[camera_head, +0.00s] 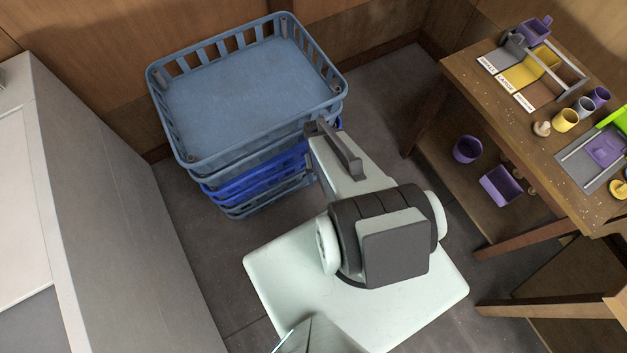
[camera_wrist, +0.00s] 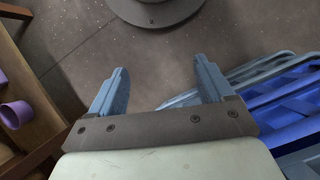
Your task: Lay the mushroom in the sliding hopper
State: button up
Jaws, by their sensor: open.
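A small pale mushroom (camera_head: 541,128) lies on the wooden worktable at the right of the head view, just left of a yellow cup. The sliding hopper looks to be the purple open container (camera_head: 533,29) at the far end of the grey rail, above the grey, yellow and brown labelled strips. My gripper (camera_wrist: 161,66) is open and empty in the wrist view, its two blue-grey fingers apart over bare floor. In the head view my gripper (camera_head: 337,148) is beside the crate stack, well left of the table and the mushroom. Neither mushroom nor hopper can be made out in the wrist view.
Stacked blue crates (camera_head: 205,163) stand close to my gripper, and also show in the wrist view (camera_wrist: 285,95). Yellow (camera_head: 565,120), grey-blue (camera_head: 584,106) and purple cups crowd the mushroom's right side. Purple bins (camera_head: 500,187) sit on the lower shelf. Floor lies between crates and table.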

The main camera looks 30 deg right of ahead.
jog(key=s+a+f+n+g, duration=0.1)
jog(key=s+a+f+n, duration=0.2)
jog(key=s+a, duration=0.6)
jog(key=shift+s+f+n+g+h, duration=0.15)
jog(key=shift+n+g+h, duration=0.15)
jog(key=shift+n+g, duration=0.1)
jog(key=shift+s+a, duration=0.3)
jog(key=shift+c, duration=2.7)
